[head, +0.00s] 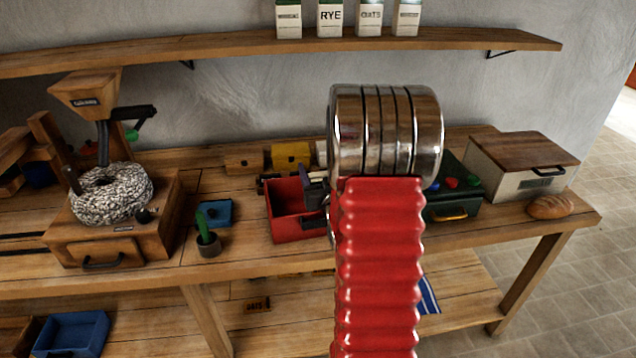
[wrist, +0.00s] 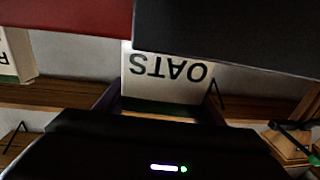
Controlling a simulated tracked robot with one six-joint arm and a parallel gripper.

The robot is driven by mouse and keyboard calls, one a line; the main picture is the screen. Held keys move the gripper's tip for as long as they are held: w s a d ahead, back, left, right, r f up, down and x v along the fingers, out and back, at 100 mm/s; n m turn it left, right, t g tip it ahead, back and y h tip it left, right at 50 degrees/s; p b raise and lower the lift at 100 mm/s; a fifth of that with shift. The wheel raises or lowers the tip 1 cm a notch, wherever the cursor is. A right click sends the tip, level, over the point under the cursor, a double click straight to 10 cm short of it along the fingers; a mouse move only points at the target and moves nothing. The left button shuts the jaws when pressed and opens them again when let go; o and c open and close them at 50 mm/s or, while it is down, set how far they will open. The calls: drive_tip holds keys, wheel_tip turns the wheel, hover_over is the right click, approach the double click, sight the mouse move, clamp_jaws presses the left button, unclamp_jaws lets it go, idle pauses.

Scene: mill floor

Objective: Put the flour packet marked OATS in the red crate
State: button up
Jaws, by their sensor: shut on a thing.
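The flour packet marked OATS (wrist: 165,88) shows in the wrist view, white with its lettering upside down. My gripper (wrist: 160,108) is shut on it, one finger on each side. A dark shape in front hides part of the packet. In the head view my red arm hides most of my gripper; a dark purple-grey part shows above the right side of the red crate (head: 283,222). The crate is open and stands on the bench; its right end is hidden. I cannot make out the held packet clearly in the head view.
Packets stand on the wall shelf (head: 200,46): RYE (head: 330,17), one seemingly reading OATS (head: 370,17), and others.

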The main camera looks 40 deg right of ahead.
idle(0.3)
drive_tip(key=shift+f, duration=2.1)
drive_tip(key=o, duration=1.8)
drive_tip(key=shift+f, duration=0.1)
